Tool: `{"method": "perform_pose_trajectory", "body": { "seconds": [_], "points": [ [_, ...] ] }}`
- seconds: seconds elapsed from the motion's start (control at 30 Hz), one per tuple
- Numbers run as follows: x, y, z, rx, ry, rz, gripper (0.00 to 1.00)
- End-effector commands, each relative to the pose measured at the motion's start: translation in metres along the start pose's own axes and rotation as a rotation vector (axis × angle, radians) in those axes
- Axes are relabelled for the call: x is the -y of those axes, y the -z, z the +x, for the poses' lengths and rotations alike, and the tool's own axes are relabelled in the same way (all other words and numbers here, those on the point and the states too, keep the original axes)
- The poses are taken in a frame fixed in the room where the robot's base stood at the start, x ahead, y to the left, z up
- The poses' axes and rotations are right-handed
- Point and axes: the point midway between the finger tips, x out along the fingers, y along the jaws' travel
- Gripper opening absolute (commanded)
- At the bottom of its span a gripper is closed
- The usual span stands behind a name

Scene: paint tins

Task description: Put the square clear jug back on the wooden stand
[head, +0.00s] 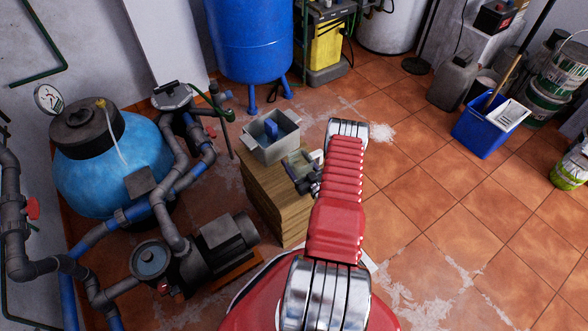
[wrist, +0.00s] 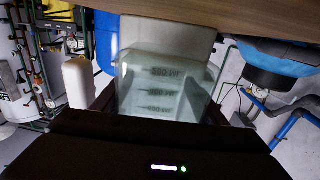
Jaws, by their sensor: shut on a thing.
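The square clear jug (wrist: 165,85) with dark measuring marks fills the middle of the wrist view, between the dark fingers of my gripper (wrist: 160,108). My gripper is shut on it. In the head view the jug (head: 297,158) shows small and partly hidden by my gripper (head: 304,178), beside the grey tub. The wooden stand (head: 262,197) is the block under the tub, and its surface (wrist: 235,16) crosses the top of the wrist view. The jug is at the stand's right side in the head view; I cannot tell whether it touches the wood.
A grey tub (head: 273,150) with a blue item inside sits on the stand. A pump (head: 205,250) and light-blue tank (head: 110,170) stand left. A blue bucket (head: 485,128) stands right. Tiled floor on the right is mostly clear.

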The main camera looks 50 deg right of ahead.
Motion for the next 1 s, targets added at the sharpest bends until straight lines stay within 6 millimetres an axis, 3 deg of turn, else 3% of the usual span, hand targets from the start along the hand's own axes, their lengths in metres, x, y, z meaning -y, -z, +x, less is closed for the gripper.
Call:
{"method": "perform_pose_trajectory", "body": {
  "seconds": [0.4,0.67,0.7,1.0],
  "points": [
    [0.001,-0.035,0.0,-0.001,0.001,0.0,0.31],
    [0.001,-0.038,0.0,0.002,0.001,0.0,0.31],
    [0.001,-0.039,0.0,0.004,0.001,0.001,0.68],
    [0.001,-0.038,0.0,0.001,0.001,0.0,0.85]
  ]
}}
